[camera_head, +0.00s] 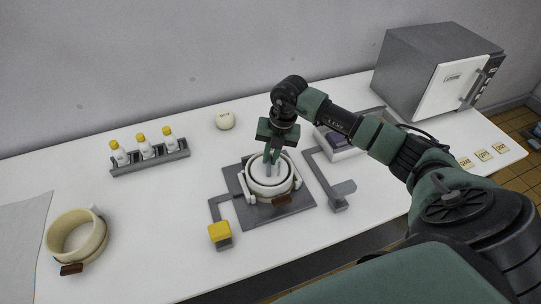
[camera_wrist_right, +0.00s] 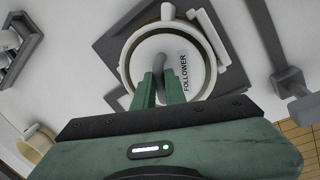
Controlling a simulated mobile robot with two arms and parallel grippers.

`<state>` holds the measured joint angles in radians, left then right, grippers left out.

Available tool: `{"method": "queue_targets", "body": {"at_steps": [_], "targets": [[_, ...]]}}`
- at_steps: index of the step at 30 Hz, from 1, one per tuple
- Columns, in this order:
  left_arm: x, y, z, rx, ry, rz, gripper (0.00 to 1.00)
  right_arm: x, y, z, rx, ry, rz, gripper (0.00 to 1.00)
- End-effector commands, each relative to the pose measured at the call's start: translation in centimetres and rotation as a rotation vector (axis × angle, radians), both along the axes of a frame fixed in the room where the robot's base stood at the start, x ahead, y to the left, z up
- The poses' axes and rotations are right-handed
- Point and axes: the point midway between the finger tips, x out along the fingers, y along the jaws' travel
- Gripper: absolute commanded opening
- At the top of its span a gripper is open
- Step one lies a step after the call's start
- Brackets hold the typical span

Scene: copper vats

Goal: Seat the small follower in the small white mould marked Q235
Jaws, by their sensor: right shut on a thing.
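The small follower is a white disc lettered FOLLOWER (camera_wrist_right: 170,50) with a grey upright handle. My right gripper (camera_head: 271,160) is shut on that handle, and its green fingers also show in the right wrist view (camera_wrist_right: 160,86). The small white mould (camera_head: 266,196) is a round ring with a brown tag, on a dark grey base plate (camera_head: 292,206). The follower lies within the mould's rim outline in both views. I cannot tell whether it rests inside or hovers just above. The mark Q235 is not legible. My left gripper is not in view.
A larger cream ring mould (camera_head: 68,250) stands at left. A rack (camera_head: 150,164) of three yellow-capped bottles and a round white lump (camera_head: 225,121) are behind. A yellow block (camera_head: 220,233) and a grey lever (camera_head: 341,189) flank the plate. A white-doored cabinet (camera_head: 450,85) stands back right.

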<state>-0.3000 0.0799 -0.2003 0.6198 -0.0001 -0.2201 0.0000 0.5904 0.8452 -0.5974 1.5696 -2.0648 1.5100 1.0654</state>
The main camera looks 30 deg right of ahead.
Motion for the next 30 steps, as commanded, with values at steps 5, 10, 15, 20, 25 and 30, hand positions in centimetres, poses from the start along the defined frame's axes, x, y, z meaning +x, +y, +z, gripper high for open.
{"method": "queue_targets", "body": {"at_steps": [5, 10, 15, 20, 25, 30], "targets": [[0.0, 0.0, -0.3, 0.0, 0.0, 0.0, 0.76, 0.0, 0.0, -0.3, 0.0, -0.001, 0.0, 0.0], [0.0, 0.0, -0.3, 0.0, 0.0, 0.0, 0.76, 0.0, 0.0, -0.3, 0.0, -0.001, 0.0, 0.0], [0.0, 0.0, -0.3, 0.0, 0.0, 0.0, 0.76, 0.0, 0.0, -0.3, 0.0, 0.0, 0.0, 0.26], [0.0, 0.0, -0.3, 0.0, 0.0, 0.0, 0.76, 0.0, 0.0, -0.4, 0.0, 0.0, 0.0, 0.37], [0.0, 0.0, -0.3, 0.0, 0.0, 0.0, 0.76, 0.0, 0.0, -0.4, -0.001, 0.001, 0.0, 0.37], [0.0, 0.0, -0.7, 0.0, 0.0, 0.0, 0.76, 0.0, -0.2, 0.7, -0.001, -0.003, -0.001, 0.37]]}}
